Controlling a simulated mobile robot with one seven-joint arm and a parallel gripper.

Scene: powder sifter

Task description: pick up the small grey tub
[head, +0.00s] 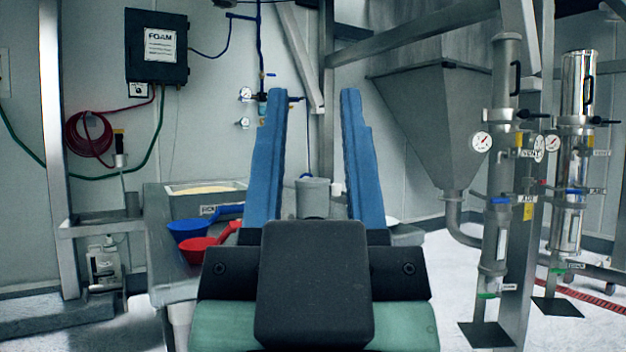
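The small grey tub (313,190) stands upright on a metal bench, straight ahead in the head view. Its lower part is hidden behind my gripper's dark body. My gripper (308,97) has two blue fingers spread wide apart, one to the left of the tub and one to the right in the picture. Nothing is held between them. I cannot tell how far the tub lies beyond the fingers.
A blue scoop (188,230) and a red scoop (200,249) lie left of my gripper. A steel hopper (430,120) and upright pipes (503,150) stand at right.

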